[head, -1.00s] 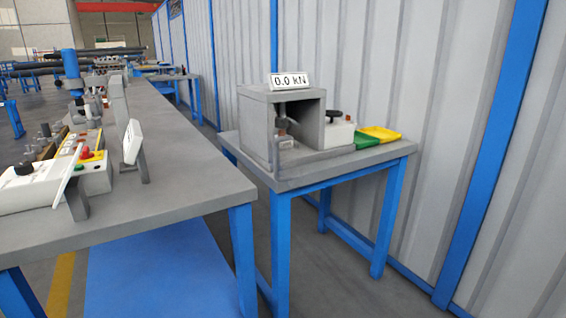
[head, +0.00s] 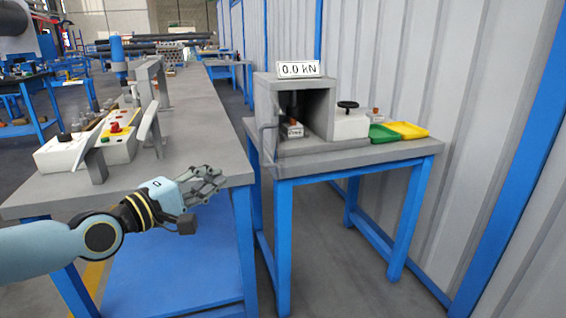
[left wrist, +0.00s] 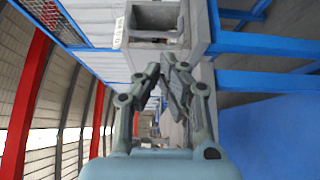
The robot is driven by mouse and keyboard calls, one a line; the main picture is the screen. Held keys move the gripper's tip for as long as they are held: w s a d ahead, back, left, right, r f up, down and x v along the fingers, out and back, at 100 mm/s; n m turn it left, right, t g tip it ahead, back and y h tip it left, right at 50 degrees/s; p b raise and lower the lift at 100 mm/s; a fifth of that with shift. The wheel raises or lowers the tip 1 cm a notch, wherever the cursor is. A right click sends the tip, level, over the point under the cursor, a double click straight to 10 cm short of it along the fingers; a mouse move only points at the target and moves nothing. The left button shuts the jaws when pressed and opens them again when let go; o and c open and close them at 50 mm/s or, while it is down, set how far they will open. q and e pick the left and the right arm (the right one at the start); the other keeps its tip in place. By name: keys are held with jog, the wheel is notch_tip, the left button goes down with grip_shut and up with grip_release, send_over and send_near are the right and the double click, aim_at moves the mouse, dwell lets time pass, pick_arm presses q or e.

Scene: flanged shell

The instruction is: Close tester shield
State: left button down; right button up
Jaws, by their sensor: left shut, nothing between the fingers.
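The tester (head: 265,100) is a grey box with an open front and a 0.0 kN display (head: 300,68) on top. It stands on a small blue-legged table. A thin handle-like bar (head: 268,142) shows at the left edge of its opening; I cannot make out the shield panel clearly. Inside are a dark ram and a small labelled block (head: 291,130). My left gripper (head: 222,178) is shut and empty, in front of and left of the tester, apart from it. In the left wrist view the gripper (left wrist: 172,62) points towards the tester (left wrist: 152,42), which appears turned sideways.
The long grey bench (head: 215,130) with control boxes is on the left. A narrow gap separates bench and table. A corrugated wall stands behind.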

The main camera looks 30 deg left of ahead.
pick_arm(q)
jog(key=w, duration=0.3)
jog(key=b, duration=0.3)
send_near(277, 152)
jog(key=w+a, duration=0.2)
jog(key=shift+w+a+f, duration=0.2)
jog(key=shift+w+a, duration=0.1)
jog(key=shift+w, duration=0.1)
jog(key=shift+w+d+r, duration=0.1)
jog(key=shift+w+d, duration=0.5)
jog(key=shift+d, duration=0.15)
jog(key=shift+w+d, duration=0.6)
jog(key=shift+d, duration=0.2)
pick_arm(e)
jog(key=shift+s+a+f, duration=0.15)
jog(key=shift+s+f, duration=0.05)
jog(key=shift+f, duration=0.55)
jog(key=shift+s+a+f, duration=0.1)
jog(key=shift+s+f, duration=0.05)
jog(key=shift+f, duration=0.55)
